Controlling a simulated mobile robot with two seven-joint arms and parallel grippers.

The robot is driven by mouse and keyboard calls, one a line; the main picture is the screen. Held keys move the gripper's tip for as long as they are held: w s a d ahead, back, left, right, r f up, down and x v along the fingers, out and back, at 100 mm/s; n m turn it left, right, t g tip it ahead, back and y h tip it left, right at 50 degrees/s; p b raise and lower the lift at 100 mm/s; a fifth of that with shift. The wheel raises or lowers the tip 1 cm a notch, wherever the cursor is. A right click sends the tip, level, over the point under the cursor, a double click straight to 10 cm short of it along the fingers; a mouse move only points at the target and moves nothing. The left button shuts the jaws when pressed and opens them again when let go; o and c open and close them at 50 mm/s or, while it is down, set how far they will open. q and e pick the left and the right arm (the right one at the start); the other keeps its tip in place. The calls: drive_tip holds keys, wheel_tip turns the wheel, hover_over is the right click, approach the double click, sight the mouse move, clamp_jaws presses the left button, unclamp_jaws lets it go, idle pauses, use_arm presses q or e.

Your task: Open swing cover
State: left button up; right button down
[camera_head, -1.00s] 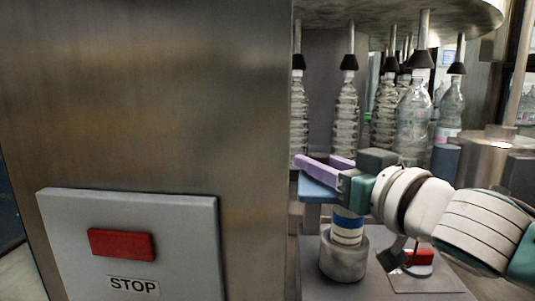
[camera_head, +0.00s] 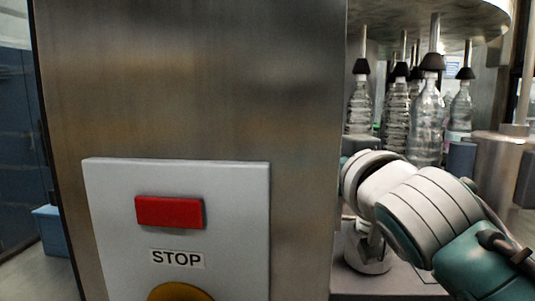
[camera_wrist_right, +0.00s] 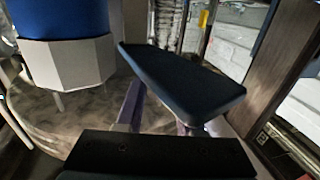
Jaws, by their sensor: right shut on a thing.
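The swing cover appears to be the flat dark blue plate (camera_wrist_right: 185,85) in the right wrist view, slanting from upper left to lower right. My right gripper (camera_wrist_right: 160,112) is shut on it, its purple fingers reaching up to the plate and partly hidden by it. The cover's hinge cannot be made out. In the head view, my right arm comes in from the right, and its gripper and the cover are hidden behind the tall metal panel (camera_head: 200,80). My left gripper is not in view.
A grey box with a red button (camera_head: 169,212) and a STOP label is on the metal panel. Clear bottles (camera_head: 427,122) hang under a round plate at the right. A blue cylinder (camera_wrist_right: 65,15) with a white faceted collar (camera_wrist_right: 70,65) stands left of the plate in the wrist view.

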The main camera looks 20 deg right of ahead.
drive_tip(key=shift+r, duration=0.1)
drive_tip(key=c, duration=0.5)
unclamp_jaws()
drive_tip(key=shift+s+a+b, duration=0.25)
drive_tip(key=shift+s, duration=1.4)
drive_tip(key=shift+s+a+b, duration=0.2)
drive_tip(key=shift+s+a, duration=0.1)
drive_tip(key=shift+s, duration=1.3)
drive_tip(key=shift+s+a+b, duration=0.25)
drive_tip(key=shift+s, duration=1.4)
drive_tip(key=shift+c, duration=0.3)
